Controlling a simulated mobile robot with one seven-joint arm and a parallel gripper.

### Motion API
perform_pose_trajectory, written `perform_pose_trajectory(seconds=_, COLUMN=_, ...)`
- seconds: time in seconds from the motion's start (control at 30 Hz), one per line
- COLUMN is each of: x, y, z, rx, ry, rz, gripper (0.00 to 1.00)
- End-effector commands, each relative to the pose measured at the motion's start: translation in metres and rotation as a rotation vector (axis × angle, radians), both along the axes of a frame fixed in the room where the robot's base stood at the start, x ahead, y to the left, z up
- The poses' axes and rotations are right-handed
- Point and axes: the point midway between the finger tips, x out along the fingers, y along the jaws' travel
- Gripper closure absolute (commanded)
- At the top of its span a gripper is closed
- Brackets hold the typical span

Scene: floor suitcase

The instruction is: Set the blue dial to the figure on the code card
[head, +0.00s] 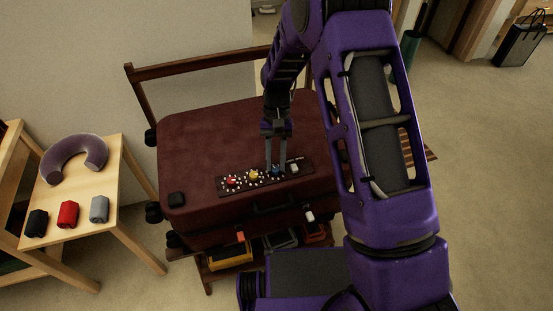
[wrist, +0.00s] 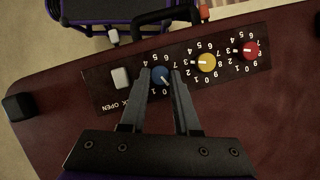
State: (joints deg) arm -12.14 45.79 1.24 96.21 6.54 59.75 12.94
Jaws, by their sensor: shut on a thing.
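The blue dial (wrist: 160,74) sits on a black panel (wrist: 95,80) on the maroon suitcase (head: 210,135), with white figures around it, partly covered by my fingers. It also shows in the head view (head: 276,170). My gripper (wrist: 161,80) points down at the panel, shut on the blue dial with one finger on each side. The dial's pointer is too small and hidden to read. A yellow dial (wrist: 207,63) and a red dial (wrist: 251,50) stand beside it in the same row. I cannot make out a code card in either view.
A white slider (wrist: 120,77) is near the panel's OPEN lettering. The suitcase handle (head: 272,206) is at the front. A wooden table (head: 93,205) at left holds a neck pillow (head: 73,157) and several small coloured items.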

Motion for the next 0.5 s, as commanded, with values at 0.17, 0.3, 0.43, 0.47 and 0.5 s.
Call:
perform_pose_trajectory(seconds=0.17, x=0.0006, y=0.0014, z=0.0008, rx=0.0, ry=-0.001, rz=0.1, gripper=1.0)
perform_pose_trajectory(seconds=0.3, x=0.0006, y=0.0019, z=0.0005, rx=0.0, ry=-0.001, rz=0.155, gripper=1.0)
perform_pose_trajectory(seconds=0.43, x=0.0006, y=0.0019, z=0.0003, rx=0.0, ry=-0.002, rz=0.183, gripper=1.0)
perform_pose_trajectory(seconds=0.47, x=0.0006, y=0.0019, z=0.0003, rx=-0.001, ry=-0.002, rz=0.186, gripper=1.0)
perform_pose_trajectory(seconds=0.5, x=0.0006, y=0.0019, z=0.0003, rx=-0.001, ry=-0.002, rz=0.191, gripper=1.0)
